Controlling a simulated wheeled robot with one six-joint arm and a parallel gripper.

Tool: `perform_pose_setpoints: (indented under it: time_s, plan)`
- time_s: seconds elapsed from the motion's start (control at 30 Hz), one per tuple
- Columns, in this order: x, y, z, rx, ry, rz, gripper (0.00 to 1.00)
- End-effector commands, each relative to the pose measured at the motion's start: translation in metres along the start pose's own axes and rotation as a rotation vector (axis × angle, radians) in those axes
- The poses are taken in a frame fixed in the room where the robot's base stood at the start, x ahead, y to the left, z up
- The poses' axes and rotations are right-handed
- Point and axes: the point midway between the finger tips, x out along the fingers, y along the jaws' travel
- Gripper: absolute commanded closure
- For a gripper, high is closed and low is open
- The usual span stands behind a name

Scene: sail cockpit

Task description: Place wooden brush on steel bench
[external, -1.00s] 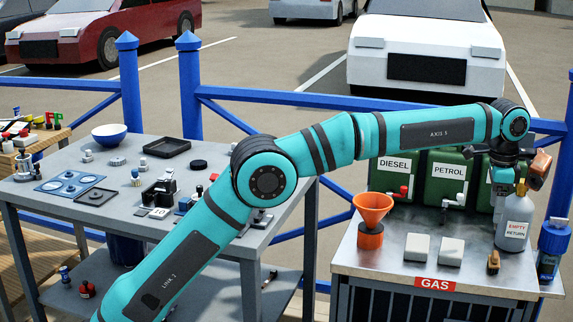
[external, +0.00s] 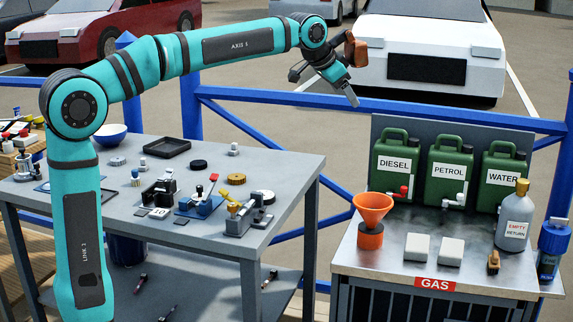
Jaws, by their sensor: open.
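A small wooden brush (external: 493,262) with a brown body stands on the steel top of the GAS bench (external: 385,262), near its front edge at the right. It is beside a white block and in front of the grey bottle. My gripper (external: 324,86) is open and empty, high in the air at the upper middle of the view. It is well to the left of and above the brush, apart from everything.
An orange funnel (external: 373,207), two white blocks (external: 450,251), a grey bottle (external: 515,222) and green cans (external: 450,172) stand on the GAS bench. A grey table (external: 285,180) at left holds several small parts. A blue railing (external: 290,98) runs behind.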

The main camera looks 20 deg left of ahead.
Motion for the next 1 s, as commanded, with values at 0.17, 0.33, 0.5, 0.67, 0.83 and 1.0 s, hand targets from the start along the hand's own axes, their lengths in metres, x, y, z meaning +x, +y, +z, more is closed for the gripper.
perform_pose_setpoints:
  time_s: [0.17,0.33,0.5,0.67,0.83,1.0]
  plan:
    - [-0.051,-0.044,0.049,-0.099,0.097,-0.083,0.30]
    - [-0.094,-0.074,0.098,-0.185,0.187,-0.161,0.30]
    - [-0.135,-0.094,0.150,-0.264,0.279,-0.242,0.30]
    - [-0.169,-0.103,0.201,-0.332,0.367,-0.321,0.30]
    - [-0.201,-0.106,0.256,-0.398,0.461,-0.407,0.30]
    - [-0.227,-0.100,0.312,-0.455,0.555,-0.494,0.30]
